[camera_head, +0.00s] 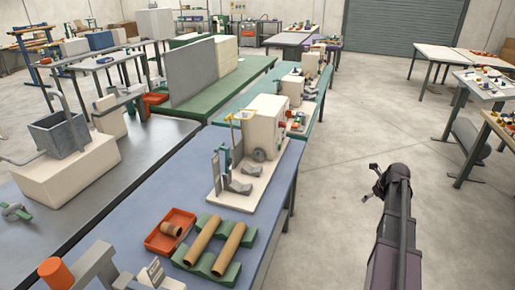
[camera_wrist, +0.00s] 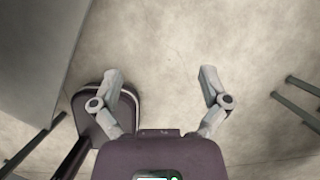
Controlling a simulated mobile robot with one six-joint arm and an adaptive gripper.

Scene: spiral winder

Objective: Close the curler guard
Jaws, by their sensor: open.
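A cream machine (camera_head: 266,127) stands on a pale base plate (camera_head: 236,200) on the blue-topped bench in the head view. A yellow-edged frame (camera_head: 243,114) sits high at its left front; it looks like the guard, but its hinge and exact position are too small to tell. Grey upright parts and cradles stand on the plate before the machine. My gripper (camera_head: 376,182) is over the open floor, right of the bench and well apart from the machine. In the wrist view my gripper (camera_wrist: 162,82) has its fingers spread, with only bare floor between them.
An orange tray (camera_head: 170,231) with a short brown tube and a green rack (camera_head: 206,246) with two brown tubes lie on the near bench. Another bench with a cream machine (camera_head: 70,170) runs along the left. The floor (camera_head: 350,130) between the bench and the right-hand tables is clear.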

